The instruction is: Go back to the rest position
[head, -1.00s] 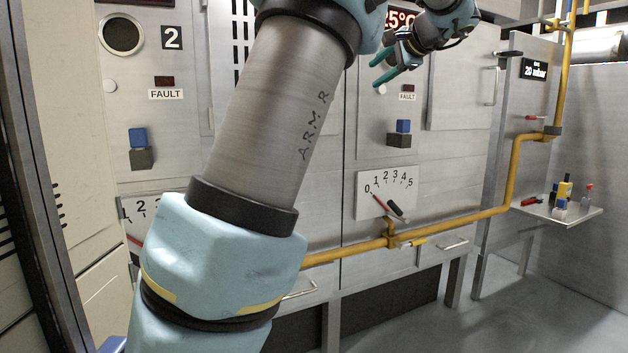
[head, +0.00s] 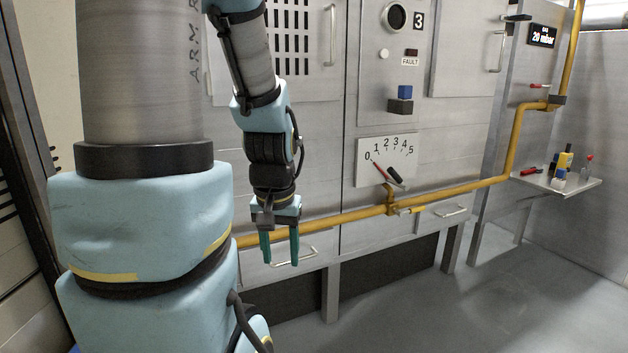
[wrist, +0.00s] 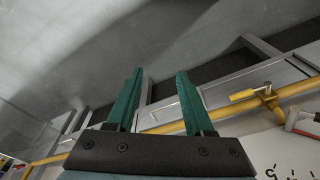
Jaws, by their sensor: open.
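My gripper (head: 280,250) hangs with its teal fingers pointing down in the head view, in front of the yellow pipe and the grey cabinet fronts. The fingers are apart and nothing is between them. In the wrist view my gripper (wrist: 160,85) also shows both fingers spread and empty, with the grey floor (wrist: 70,50) beyond the tips. My arm fills the left side of the head view and hides part of the cabinets.
A yellow pipe (head: 340,220) runs along the cabinets, with a dial (head: 386,162) scaled 0 to 5 above it. A blue-topped switch (head: 404,98) sits under unit 3. A small shelf (head: 580,186) with tools is at right. The floor (head: 440,300) is clear.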

